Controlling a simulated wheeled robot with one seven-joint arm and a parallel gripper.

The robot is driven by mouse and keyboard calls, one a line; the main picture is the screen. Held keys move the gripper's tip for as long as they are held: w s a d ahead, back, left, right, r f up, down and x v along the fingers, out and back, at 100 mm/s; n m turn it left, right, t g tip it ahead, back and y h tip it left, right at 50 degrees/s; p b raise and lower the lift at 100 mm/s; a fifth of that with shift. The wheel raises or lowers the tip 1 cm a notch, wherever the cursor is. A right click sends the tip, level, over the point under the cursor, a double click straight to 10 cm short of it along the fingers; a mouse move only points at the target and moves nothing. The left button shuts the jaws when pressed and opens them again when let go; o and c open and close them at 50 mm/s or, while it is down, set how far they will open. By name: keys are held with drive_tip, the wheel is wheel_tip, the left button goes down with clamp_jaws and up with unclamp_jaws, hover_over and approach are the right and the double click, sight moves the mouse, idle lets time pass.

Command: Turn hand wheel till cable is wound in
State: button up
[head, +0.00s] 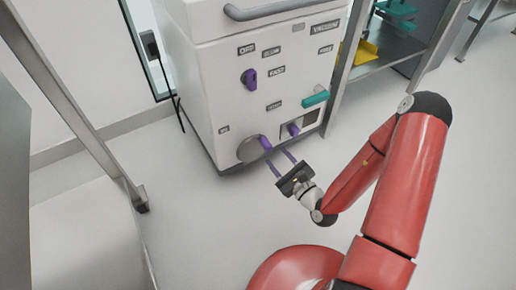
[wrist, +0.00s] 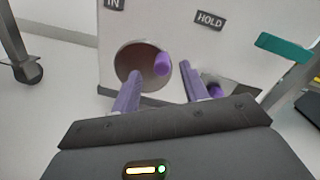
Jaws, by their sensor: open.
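The hand wheel (head: 250,149) is a grey disc low on the front of a white machine (head: 250,60), with a purple handle (head: 265,143) sticking out near its right edge. In the wrist view the wheel (wrist: 130,60) is under an "IN" label, its purple handle (wrist: 162,63) at its right rim. My gripper (head: 277,158) is open, its purple fingers pointing at the machine. In the wrist view the handle appears between the fingertips (wrist: 160,76); contact cannot be told. A black cable (head: 181,114) hangs from a wall socket beside the machine's left side.
A purple knob (head: 293,129) in a dark recess is right of the wheel, under a teal handle (head: 314,98). Another purple knob (head: 249,79) is higher up. A metal shelf (head: 385,60) stands at right, a metal-legged frame (head: 75,115) at left. Floor before the machine is clear.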

sight(270, 149)
drive_tip(key=shift+w+f+m+h, duration=0.3)
drive_tip(key=shift+f+m+h, duration=0.15)
drive_tip(key=shift+f, duration=0.25)
drive_tip(key=b+x, duration=0.1)
drive_tip(key=x, duration=0.6)
drive_tip(key=shift+w+r, duration=0.1)
drive_tip(key=shift+r, duration=0.05)
clamp_jaws()
